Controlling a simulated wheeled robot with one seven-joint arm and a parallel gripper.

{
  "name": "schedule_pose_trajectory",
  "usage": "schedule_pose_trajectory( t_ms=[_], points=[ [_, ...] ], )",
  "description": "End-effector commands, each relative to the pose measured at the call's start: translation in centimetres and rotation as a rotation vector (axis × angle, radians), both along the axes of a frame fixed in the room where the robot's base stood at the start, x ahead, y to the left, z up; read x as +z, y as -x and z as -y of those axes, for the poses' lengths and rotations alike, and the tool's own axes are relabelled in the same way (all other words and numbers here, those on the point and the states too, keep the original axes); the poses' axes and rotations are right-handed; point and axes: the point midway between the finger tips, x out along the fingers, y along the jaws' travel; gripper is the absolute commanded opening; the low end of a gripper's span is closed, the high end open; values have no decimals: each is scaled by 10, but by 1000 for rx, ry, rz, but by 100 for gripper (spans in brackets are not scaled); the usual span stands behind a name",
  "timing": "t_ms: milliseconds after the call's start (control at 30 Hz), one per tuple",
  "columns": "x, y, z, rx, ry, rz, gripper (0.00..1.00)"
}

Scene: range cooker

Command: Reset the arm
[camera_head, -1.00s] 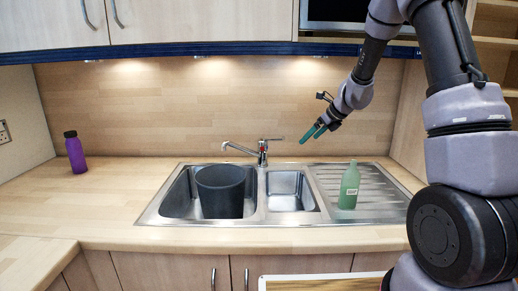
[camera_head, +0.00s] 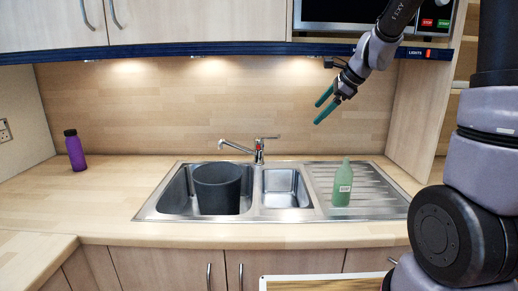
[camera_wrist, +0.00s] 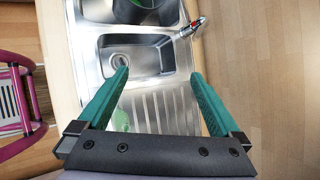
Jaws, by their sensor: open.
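My gripper (camera_head: 322,105) is open and empty, with two green fingers spread apart. In the head view it is in the air above the right part of the sink, in front of the wooden back wall. In the wrist view my gripper (camera_wrist: 158,80) points down over the sink unit, its fingers apart with nothing between the tips. My arm comes from the right side of the head view.
A green bottle (camera_head: 342,184) stands upright on the steel drainboard (camera_head: 383,199). A dark pot (camera_head: 220,190) sits in the left basin by the tap (camera_head: 258,150). A purple bottle (camera_head: 75,150) stands on the left counter. A microwave (camera_head: 345,14) hangs above my gripper.

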Motion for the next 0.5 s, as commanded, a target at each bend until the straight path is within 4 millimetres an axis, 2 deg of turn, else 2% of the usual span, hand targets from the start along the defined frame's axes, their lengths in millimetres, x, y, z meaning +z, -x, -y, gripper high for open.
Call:
schedule_pose_trajectory(
  t_ms=[33,200,333,500],
  points=[
    [18,20,1,72,50,54,100],
    [56,91,8,348,273,222,100],
    [73,144,17,550,462,335,100],
    [81,206,34,780,712,447,100]
  ],
)
